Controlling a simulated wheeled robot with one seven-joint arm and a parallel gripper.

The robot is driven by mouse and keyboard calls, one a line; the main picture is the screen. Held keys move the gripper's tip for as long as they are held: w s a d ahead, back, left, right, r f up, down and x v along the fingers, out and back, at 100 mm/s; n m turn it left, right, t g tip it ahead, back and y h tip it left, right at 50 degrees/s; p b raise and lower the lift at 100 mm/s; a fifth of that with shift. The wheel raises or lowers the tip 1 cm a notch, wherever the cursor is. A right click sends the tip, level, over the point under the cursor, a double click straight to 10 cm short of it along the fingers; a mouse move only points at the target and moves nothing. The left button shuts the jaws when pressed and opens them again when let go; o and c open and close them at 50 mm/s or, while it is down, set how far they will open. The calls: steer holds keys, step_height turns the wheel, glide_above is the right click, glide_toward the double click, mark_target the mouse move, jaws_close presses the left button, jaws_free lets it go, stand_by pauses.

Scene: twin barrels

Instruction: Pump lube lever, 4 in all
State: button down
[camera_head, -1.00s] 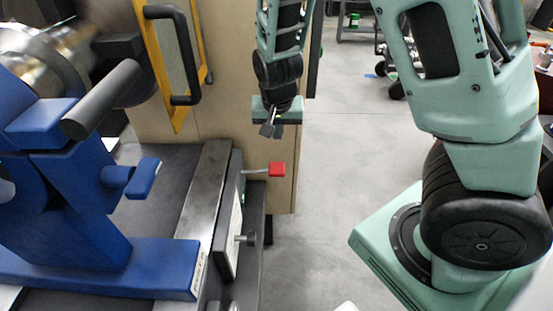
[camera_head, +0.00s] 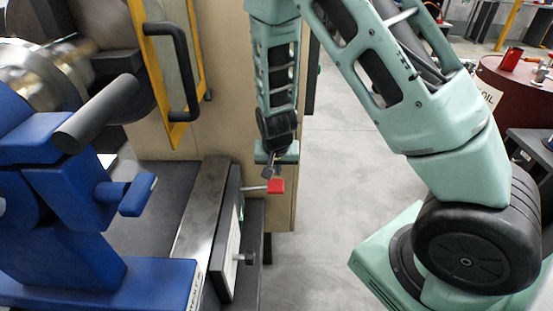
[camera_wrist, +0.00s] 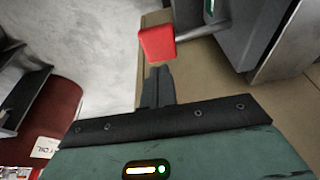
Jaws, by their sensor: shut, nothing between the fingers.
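The lube lever is a thin metal rod with a red block-shaped knob (camera_head: 276,186), sticking out to the right from the side of the machine. My gripper (camera_head: 268,171) points down right above the knob in the head view, with its fingers together and empty. In the wrist view the red knob (camera_wrist: 157,43) lies just beyond the tips of my shut gripper (camera_wrist: 160,70). The gap is very small, and I cannot tell whether they touch. The rod runs from the knob toward the grey machine side.
A blue machine part (camera_head: 80,210) with a grey handle stands at the left. A black grab handle (camera_head: 182,70) is on the yellow-framed door. A small metal knob (camera_head: 245,258) sits below the lever. A dark red barrel (camera_head: 525,95) stands at the right. The floor (camera_head: 340,170) between is clear.

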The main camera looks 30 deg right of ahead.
mark_target(280, 186)
steer(key=shift+f, duration=1.9)
steer(key=b, duration=0.1)
steer(key=f+b, duration=0.1)
steer(key=shift+s+d+f+t+y+b, duration=0.2)
steer(key=shift+f+t+y+b, duration=0.1)
steer(key=shift+b, duration=0.1)
steer(key=b, duration=0.2)
steer(key=f+y+b, duration=0.1)
steer(key=b, duration=0.1)
steer(key=shift+s+d+f+t, duration=0.1)
steer(key=shift+d+f+t, duration=0.1)
steer(key=shift+f+t, duration=0.15)
steer(key=shift+s+d+f+b, duration=0.1)
steer(key=shift+s+f+b, duration=0.05)
steer(key=shift+f+b, duration=0.8)
steer(key=shift+s+f, duration=0.1)
